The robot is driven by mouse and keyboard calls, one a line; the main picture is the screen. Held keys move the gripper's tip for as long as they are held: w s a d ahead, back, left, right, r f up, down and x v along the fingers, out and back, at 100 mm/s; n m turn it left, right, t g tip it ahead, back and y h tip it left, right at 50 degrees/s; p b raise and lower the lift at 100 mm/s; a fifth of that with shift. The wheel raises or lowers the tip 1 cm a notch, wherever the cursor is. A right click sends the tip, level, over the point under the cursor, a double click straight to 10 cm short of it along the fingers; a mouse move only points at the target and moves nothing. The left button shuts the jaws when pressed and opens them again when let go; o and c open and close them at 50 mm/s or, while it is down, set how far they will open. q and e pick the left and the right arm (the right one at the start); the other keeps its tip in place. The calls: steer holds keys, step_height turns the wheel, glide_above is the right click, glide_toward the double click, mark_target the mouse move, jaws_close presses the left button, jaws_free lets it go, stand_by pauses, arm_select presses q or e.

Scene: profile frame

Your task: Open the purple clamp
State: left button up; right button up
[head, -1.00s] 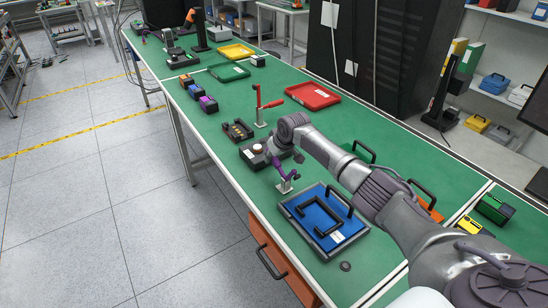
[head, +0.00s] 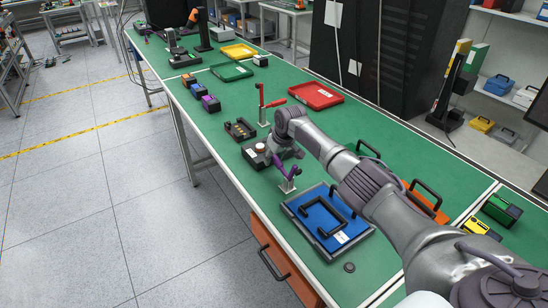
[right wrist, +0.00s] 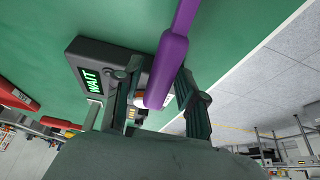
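The purple clamp (head: 287,169) stands on a small pale mount on the green bench, beside the blue case. Its purple handle also shows in the right wrist view (right wrist: 168,62), running down between the gripper's two fingers. My right gripper (head: 290,154) is at the clamp, partly hidden by its own wrist. In the right wrist view its fingers stand apart, one on each side of the handle. The right finger looks very near the handle; I cannot tell whether it touches. My left gripper is not in view.
A box with a button (head: 256,153) stands close by; its display reads WAIT in the right wrist view (right wrist: 91,79). A red-handled clamp (head: 263,103) stands behind. A blue case (head: 318,216) lies in front. A red tray (head: 317,96) lies farther back.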

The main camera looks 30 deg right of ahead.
mark_target(282, 166)
stand_by(0.3)
steer(key=v, duration=1.2)
